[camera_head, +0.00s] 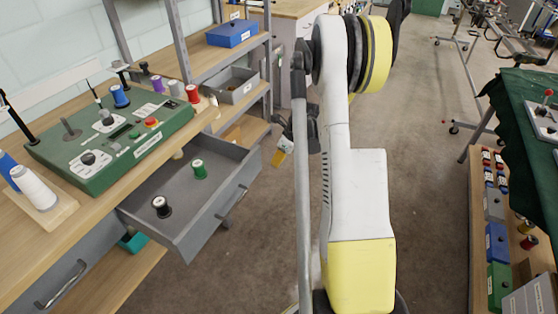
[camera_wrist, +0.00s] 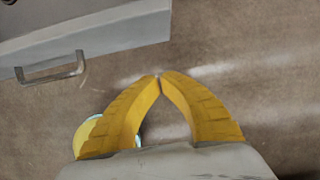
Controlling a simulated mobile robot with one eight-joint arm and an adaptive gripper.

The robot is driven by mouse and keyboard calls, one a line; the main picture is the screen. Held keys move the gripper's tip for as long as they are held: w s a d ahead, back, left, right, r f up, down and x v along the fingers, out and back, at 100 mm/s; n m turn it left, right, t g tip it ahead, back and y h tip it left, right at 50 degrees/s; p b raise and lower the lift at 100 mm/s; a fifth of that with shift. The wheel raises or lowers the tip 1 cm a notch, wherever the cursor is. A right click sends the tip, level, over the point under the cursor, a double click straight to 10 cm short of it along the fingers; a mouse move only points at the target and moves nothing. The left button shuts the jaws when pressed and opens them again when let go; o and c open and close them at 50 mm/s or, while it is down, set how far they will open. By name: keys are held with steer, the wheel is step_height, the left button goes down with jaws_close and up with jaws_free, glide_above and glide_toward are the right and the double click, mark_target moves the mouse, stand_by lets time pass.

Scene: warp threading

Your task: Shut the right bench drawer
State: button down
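The right bench drawer (camera_head: 185,228) is grey and stands pulled out from under the wooden bench. A black spool (camera_head: 161,207) and a green spool (camera_head: 199,169) stand inside it. Its bar handle (camera_head: 232,206) is on the front panel. The handle also shows at upper left in the wrist view (camera_wrist: 52,74), beside the drawer's edge. My gripper (camera_head: 279,158) hangs to the right of the drawer, apart from it. In the wrist view its yellow fingers (camera_wrist: 160,76) meet at the tips with nothing between them, over bare floor.
A second grey drawer (camera_head: 60,290) is at lower left, its front near the bench edge. A green control box (camera_head: 110,145) and thread spools stand on the bench. A metal shelf rack (camera_head: 185,55) with bins is behind. A shelf cart (camera_head: 480,215) stands at right. Floor between is clear.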

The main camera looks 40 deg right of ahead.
steer(key=w+a+f+b, duration=0.2)
steer(key=w+f+b, duration=0.1)
steer(key=w+f, duration=0.1)
steer(key=shift+w, duration=0.65)
steer(key=shift+f, duration=0.1)
